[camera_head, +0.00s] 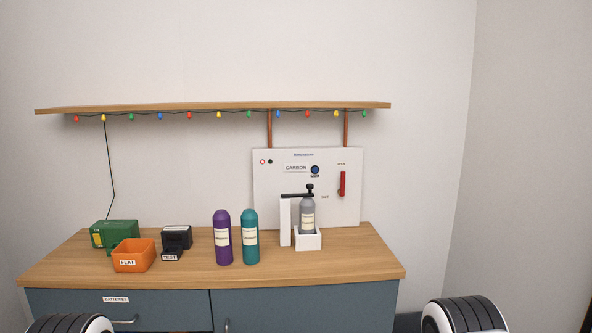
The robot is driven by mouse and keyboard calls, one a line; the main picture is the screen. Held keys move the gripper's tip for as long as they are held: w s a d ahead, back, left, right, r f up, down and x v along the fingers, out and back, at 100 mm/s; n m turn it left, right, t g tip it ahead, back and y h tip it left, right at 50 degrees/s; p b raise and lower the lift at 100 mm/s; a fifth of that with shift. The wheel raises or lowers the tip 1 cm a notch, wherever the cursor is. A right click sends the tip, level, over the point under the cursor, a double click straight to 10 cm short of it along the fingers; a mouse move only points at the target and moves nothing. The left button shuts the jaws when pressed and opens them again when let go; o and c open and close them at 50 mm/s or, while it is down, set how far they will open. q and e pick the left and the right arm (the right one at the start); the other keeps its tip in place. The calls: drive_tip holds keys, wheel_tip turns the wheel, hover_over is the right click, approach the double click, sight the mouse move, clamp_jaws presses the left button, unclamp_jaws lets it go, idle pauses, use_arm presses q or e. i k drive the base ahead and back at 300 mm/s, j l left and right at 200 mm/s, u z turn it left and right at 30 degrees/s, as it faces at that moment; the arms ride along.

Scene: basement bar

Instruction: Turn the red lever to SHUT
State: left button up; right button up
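The red lever (342,183) is on the right part of a white panel (270,210) that stands at the back of the wooden counter. The lever is upright. A small label sits above it and another to its lower left; both are too small to read surely. The panel also bears the word CARBON and a round blue-and-black gauge or knob (315,170). A grey bottle (307,212) stands upright in a white holder (308,242) in front of the panel, left of the lever, under a black fitting. Neither gripper shows; only dark rounded parts of mine show at the bottom.
Purple (222,238) and teal (250,238) bottles stand left of the holder. An orange FLAT bin (133,256), a black TEST device (176,239) and a green box (114,233) are further left. The counter's right end is clear. A shelf (210,107) with lights hangs above.

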sight(342, 191)
drive_tip(key=i+j, duration=0.55)
drive_tip(key=i, duration=0.25)
